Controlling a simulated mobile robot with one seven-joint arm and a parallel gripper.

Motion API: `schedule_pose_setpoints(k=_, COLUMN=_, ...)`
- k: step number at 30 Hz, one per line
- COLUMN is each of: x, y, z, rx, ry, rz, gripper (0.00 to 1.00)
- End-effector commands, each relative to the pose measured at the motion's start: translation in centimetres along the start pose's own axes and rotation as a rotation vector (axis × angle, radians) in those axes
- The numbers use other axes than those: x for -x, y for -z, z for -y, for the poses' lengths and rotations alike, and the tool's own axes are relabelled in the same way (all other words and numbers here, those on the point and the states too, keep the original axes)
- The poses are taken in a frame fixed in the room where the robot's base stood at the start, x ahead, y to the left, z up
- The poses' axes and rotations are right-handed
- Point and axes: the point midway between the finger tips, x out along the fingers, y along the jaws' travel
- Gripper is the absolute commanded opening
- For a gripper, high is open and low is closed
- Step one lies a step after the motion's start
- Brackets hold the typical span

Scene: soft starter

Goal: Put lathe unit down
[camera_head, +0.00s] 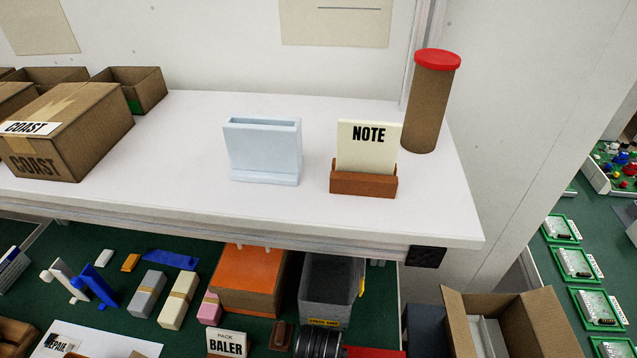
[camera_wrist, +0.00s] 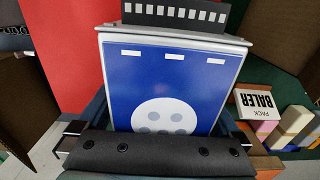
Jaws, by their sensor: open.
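A unit with a blue front face (camera_wrist: 170,85), white marks and a white round patch with grey dots fills the middle of the wrist view. It has a grey top edge and a black slotted strip above. No lathe wording is readable on it, so I cannot confirm that it is the lathe unit. My gripper (camera_wrist: 157,140) is at the bottom of the wrist view, its dark body covering the unit's lower end. The jaws are open; I cannot tell whether they touch the unit. My gripper is out of the head view.
The white shelf holds a COAST carton (camera_head: 75,125), a pale blue holder (camera_head: 263,152), a NOTE card stand (camera_head: 364,183) and a red-capped tube (camera_head: 431,105). Below stand an orange-topped box (camera_head: 247,280), a grey bin (camera_head: 330,290) and an open carton (camera_head: 540,325). The shelf front has bare room.

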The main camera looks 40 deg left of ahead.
Motion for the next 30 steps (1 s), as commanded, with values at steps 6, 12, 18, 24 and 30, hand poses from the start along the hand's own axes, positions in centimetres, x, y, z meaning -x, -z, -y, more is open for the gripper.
schedule_pose_setpoints(k=6, x=1.3, y=0.1, z=0.0, rx=0.000, ry=0.000, rz=-0.003, gripper=1.00)
schedule_pose_setpoints(k=12, x=5.1, y=0.2, z=0.0, rx=0.000, ry=-0.001, rz=-0.007, gripper=1.00)
schedule_pose_setpoints(k=18, x=9.3, y=0.2, z=0.0, rx=0.000, ry=0.000, rz=-0.006, gripper=1.00)
schedule_pose_setpoints(k=24, x=12.0, y=0.1, z=0.0, rx=0.000, ry=0.000, rz=-0.002, gripper=1.00)
schedule_pose_setpoints(k=30, x=12.4, y=0.0, z=0.0, rx=0.000, ry=0.000, rz=0.000, gripper=1.00)
